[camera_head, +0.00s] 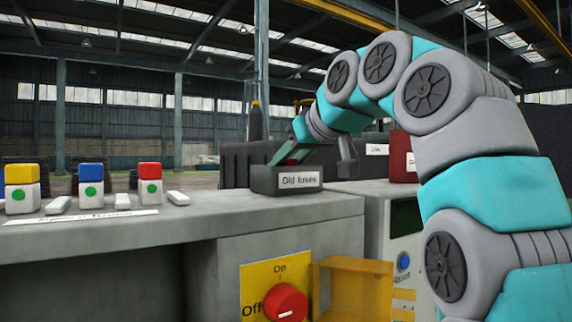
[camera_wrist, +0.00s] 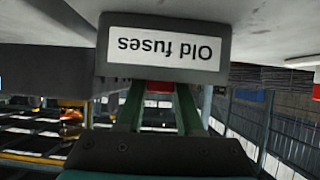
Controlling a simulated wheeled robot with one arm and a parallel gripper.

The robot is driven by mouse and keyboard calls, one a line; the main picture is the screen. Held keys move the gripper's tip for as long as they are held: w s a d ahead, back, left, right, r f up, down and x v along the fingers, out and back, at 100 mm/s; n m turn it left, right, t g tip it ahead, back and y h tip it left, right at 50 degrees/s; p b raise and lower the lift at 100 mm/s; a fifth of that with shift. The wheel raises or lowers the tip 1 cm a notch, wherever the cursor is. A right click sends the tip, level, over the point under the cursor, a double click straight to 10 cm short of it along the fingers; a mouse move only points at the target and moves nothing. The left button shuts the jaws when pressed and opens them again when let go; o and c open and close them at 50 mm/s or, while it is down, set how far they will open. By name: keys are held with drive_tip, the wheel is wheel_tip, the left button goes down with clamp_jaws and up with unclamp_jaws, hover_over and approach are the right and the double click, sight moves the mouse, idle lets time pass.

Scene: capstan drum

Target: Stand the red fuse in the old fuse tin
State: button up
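The old fuse tin (camera_head: 262,181) is a dark grey box labelled "Old fuses" on the grey bench. It also shows upside down in the wrist view (camera_wrist: 215,72). My gripper (camera_head: 290,158) points down at the tin, with its fingertips at the opening, partly hidden by the tin's front wall. The red fuse (camera_wrist: 158,88) shows between the two green fingers in the wrist view and fills the gap between them. A bit of red also shows above the tin's rim in the head view (camera_head: 292,162). The fuse's lower part is hidden, so I cannot tell whether it touches the tin's floor.
Several white blocks with green dots and coloured tops, one red-topped (camera_head: 150,170), stand at the bench's left. White levers lie beside them. A red box (camera_head: 402,157) stands right of the tin. Below are a red Off/On knob (camera_head: 286,303) and an open yellow cover (camera_head: 352,290).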

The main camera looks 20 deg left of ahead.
drive_tip(key=o, duration=0.4)
drive_tip(key=shift+o, duration=0.2)
drive_tip(key=shift+r, duration=0.15)
drive_tip(key=p+v, duration=0.1)
drive_tip(key=v, duration=1.1)
drive_tip(key=shift+p, duration=0.3)
